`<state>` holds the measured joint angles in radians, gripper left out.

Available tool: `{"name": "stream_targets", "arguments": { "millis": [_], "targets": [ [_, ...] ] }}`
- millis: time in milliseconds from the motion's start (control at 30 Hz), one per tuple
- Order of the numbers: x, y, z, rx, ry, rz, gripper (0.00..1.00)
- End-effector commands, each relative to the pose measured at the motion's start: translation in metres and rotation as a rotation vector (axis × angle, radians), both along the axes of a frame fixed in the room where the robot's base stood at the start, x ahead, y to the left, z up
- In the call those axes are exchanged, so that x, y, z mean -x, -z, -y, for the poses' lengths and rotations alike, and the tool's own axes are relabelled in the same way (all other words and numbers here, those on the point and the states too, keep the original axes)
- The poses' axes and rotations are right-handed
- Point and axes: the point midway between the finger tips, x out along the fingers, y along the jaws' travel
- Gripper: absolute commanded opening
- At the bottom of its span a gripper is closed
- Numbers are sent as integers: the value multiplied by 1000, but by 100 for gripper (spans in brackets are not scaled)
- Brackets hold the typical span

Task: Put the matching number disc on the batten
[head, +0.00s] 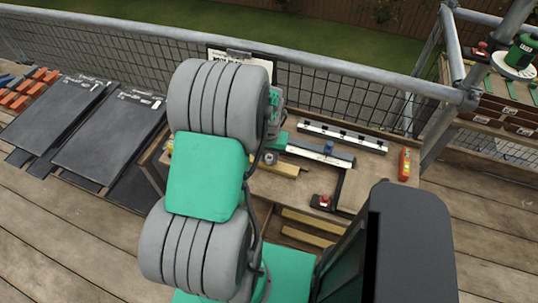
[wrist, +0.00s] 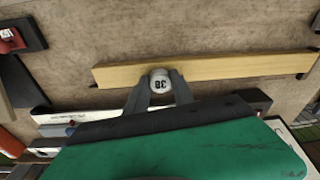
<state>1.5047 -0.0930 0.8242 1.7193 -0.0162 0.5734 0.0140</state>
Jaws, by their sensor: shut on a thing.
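My gripper (wrist: 160,92) is shut on a small white number disc (wrist: 160,81), held between its two fingertips in the wrist view. Dark figures on the disc look like 38, though they are small and turned. The pale wooden batten (wrist: 235,68) lies across the bench just beyond the fingertips. The disc overlaps the batten's near edge in the picture; I cannot tell whether they touch. In the head view my arm hides most of the gripper, and part of the batten (head: 284,169) shows beside it.
The bench holds a long pale rail (head: 343,136), a bar with a blue piece (head: 328,149), a red-topped block (head: 322,202) and an orange level (head: 404,165). Dark slates (head: 108,135) lie at left. A metal railing runs behind. Bare bench shows beyond the batten.

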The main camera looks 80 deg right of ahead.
Motion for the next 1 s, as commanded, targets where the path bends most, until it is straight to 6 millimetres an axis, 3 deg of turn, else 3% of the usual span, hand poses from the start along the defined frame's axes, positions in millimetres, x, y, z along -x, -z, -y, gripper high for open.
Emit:
{"name": "stream_targets", "arguments": {
  "millis": [133, 167, 400, 633, 767, 1000],
  "targets": [
    [0, 5, 0, 0, 0, 0, 0],
    [0, 4, 0, 0, 0, 0, 32],
    [0, 3, 0, 0, 0, 0, 51],
    [0, 2, 0, 0, 0, 0, 51],
    [0, -8, 1, 4, 0, 0, 51],
    [1, -65, -6, 8, 0, 0, 51]
  ]
}}
